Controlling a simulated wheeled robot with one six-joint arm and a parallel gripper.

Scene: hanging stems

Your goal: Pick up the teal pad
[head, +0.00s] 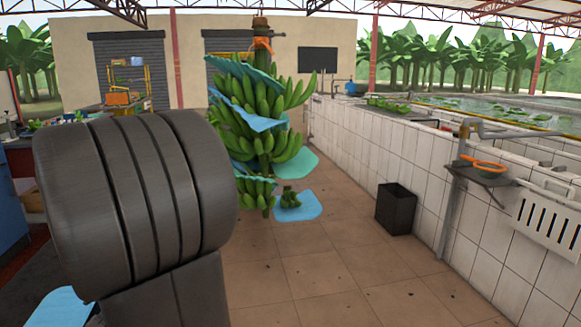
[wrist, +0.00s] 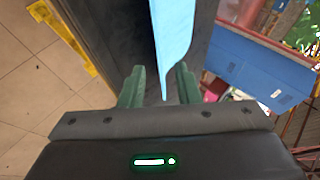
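My gripper (wrist: 160,68) shows in the wrist view with its two green fingers apart. A light blue pad (wrist: 172,35) shows beyond and between the fingertips, its narrow end tapering down into the gap; I cannot tell whether it touches a finger. In the head view my gripper is hidden behind my own dark arm. A teal pad (head: 298,164) lies on the floor behind the hanging banana stem (head: 262,130). A bluer pad (head: 300,208) lies nearer, with a small banana cluster (head: 289,197) on it. Another blue pad (head: 58,308) shows at the lower left. Blue sheets (head: 262,82) sit between the banana hands.
A black bin (head: 396,209) stands by the white tiled wall (head: 345,135) on the right. An orange-handled tool (head: 484,166) lies on a small shelf. The tiled floor in the middle is clear. In the wrist view a blue panel (wrist: 260,72) is at the right and a yellow strip (wrist: 62,38) at the left.

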